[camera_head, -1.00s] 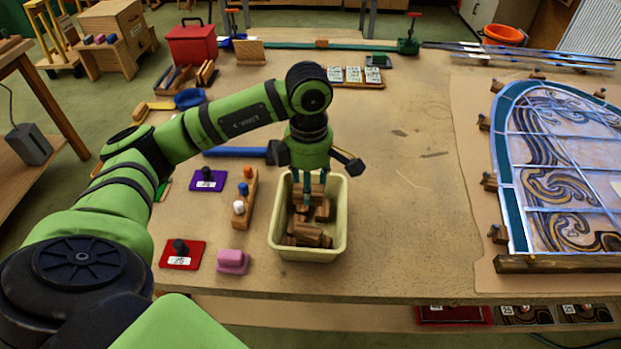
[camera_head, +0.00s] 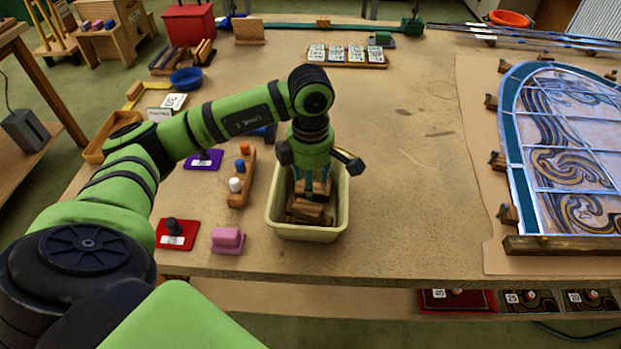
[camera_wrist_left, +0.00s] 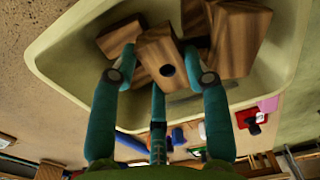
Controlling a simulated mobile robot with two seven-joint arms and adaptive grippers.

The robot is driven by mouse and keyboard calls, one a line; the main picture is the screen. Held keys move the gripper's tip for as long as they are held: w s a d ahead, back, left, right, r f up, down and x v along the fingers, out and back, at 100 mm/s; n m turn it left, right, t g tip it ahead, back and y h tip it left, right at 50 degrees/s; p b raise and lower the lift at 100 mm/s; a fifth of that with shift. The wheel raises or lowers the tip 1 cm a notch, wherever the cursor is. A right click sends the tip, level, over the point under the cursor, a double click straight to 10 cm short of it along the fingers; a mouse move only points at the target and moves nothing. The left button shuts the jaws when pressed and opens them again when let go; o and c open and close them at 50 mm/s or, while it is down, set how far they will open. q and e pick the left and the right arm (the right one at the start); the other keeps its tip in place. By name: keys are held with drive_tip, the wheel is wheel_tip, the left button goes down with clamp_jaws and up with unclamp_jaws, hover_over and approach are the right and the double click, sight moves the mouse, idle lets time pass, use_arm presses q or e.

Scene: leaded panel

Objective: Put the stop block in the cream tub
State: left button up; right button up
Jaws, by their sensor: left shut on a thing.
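The cream tub (camera_head: 305,233) stands near the table's front edge and holds several brown wooden blocks (camera_head: 305,210). My left gripper (camera_head: 314,187) points down into the tub. In the left wrist view its teal fingers (camera_wrist_left: 161,68) are shut on a wooden stop block (camera_wrist_left: 160,52) with a dark round hole in its end. The held block is inside the rim of the tub (camera_wrist_left: 52,62), close to other blocks (camera_wrist_left: 238,38). Whether it touches them I cannot tell. My right gripper is not in view.
Left of the tub are a wooden rack with pegs (camera_head: 241,180), a pink block (camera_head: 228,238), a red plate with a black knob (camera_head: 177,233) and a purple plate (camera_head: 204,160). The leaded panel (camera_head: 570,150) lies at right. The table between tub and panel is clear.

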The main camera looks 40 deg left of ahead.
use_arm(q)
drive_tip(key=o, duration=1.2)
drive_tip(key=shift+c, duration=0.2)
drive_tip(key=shift+r+p, duration=0.6)
drive_tip(key=shift+r, duration=0.35)
wheel_tip(320, 180, up, 8)
drive_tip(key=p, duration=0.4)
drive_tip(key=shift+p, duration=0.35)
